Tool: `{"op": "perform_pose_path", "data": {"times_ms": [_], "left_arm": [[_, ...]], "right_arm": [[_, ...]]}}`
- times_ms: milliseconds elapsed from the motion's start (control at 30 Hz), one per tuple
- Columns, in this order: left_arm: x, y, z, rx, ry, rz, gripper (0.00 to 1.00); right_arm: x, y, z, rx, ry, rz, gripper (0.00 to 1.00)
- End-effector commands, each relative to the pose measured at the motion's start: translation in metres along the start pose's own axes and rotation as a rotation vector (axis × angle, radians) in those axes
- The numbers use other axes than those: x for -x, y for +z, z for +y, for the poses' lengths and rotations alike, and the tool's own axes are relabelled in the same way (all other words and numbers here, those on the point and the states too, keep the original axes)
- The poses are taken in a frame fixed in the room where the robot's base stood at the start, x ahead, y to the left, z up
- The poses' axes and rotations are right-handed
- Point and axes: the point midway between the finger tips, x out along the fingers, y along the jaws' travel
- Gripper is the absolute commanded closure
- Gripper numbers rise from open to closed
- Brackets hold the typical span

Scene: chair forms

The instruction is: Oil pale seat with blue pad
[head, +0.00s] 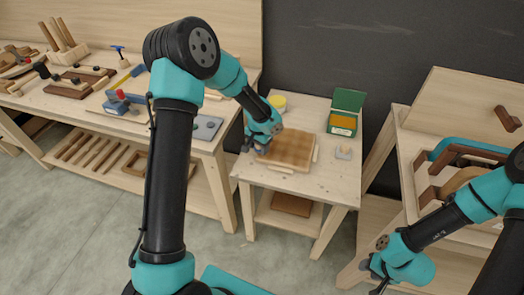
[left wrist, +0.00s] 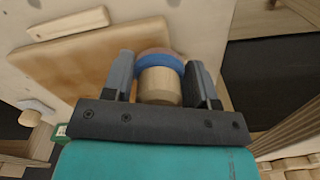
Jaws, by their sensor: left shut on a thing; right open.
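The pale seat (head: 292,149) lies on the small middle table (head: 320,186), with light wooden strips along its edges. Its top shows uneven tan and brown patches. It also shows in the left wrist view (left wrist: 85,62). My left gripper (head: 258,146) is at the seat's left corner. In the left wrist view, my left gripper (left wrist: 165,85) is shut on the round wooden handle of the blue pad (left wrist: 160,62). The pad is at the seat's edge; I cannot tell whether it touches. My right gripper (head: 376,275) is open and empty, low at the right, away from the seat.
A small block (head: 343,152) sits right of the seat. The left bench (head: 60,100) holds several tools. A right-hand bench holds curved chair parts (head: 460,165).

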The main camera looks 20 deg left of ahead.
Motion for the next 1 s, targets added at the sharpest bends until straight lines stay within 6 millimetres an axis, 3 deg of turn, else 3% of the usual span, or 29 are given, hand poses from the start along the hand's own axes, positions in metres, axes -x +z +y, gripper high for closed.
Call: {"op": "perform_pose_path", "data": {"times_ms": [600,1000], "left_arm": [[0.054,0.005,-0.006,0.012,0.000,0.000,0.66],[0.059,0.006,-0.006,0.013,0.001,-0.001,0.66]], "right_arm": [[0.000,0.000,0.000,0.000,0.000,0.000,0.57],[0.000,0.000,0.000,0.000,0.000,0.000,0.57]]}}
